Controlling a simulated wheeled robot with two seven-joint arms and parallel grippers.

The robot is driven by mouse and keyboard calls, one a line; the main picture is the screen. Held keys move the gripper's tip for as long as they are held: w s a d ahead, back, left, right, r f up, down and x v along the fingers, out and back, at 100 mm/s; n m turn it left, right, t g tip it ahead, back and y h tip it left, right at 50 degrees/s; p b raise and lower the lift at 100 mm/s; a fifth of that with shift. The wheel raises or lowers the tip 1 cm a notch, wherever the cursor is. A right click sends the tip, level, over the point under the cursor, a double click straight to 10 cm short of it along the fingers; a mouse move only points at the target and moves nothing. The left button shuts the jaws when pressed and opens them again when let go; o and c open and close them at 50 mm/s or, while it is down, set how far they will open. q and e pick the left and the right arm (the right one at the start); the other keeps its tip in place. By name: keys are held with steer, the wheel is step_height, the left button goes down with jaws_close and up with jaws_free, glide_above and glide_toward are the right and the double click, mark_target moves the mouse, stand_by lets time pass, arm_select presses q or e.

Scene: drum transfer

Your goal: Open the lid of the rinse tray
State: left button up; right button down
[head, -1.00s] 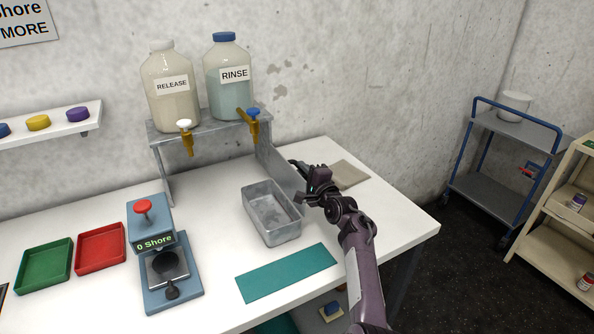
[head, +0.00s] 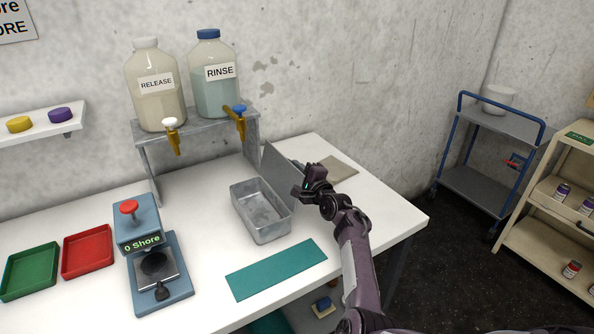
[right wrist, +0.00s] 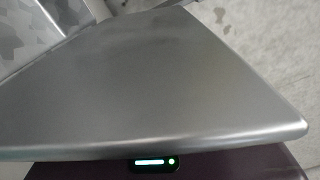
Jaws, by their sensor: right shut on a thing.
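The rinse tray (head: 240,208) is an open-topped grey metal box on the white table, and its inside shows empty. Its flat metal lid (head: 278,168) stands steeply raised along the tray's right side. My right gripper (head: 300,190) is shut on the lid near its free edge, to the right of the tray. In the right wrist view the lid (right wrist: 160,85) fills most of the picture and hides the fingertips. My left gripper is not in view.
Behind the tray, a metal stand (head: 190,125) carries the RELEASE bottle (head: 157,100) and RINSE bottle (head: 215,95) with taps. A beige mat (head: 338,170) lies right of the lid, a teal mat (head: 277,270) in front. The hardness tester (head: 150,250) stands left.

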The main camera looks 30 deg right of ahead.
steer(key=c, duration=1.4)
jaws_free()
steer(key=shift+s+f, duration=0.1)
steer(key=shift+s, duration=0.45)
steer(key=s, duration=0.6)
steer(key=shift+s+b, duration=0.3)
steer(key=shift+b, duration=0.05)
steer(key=shift+d, duration=0.1)
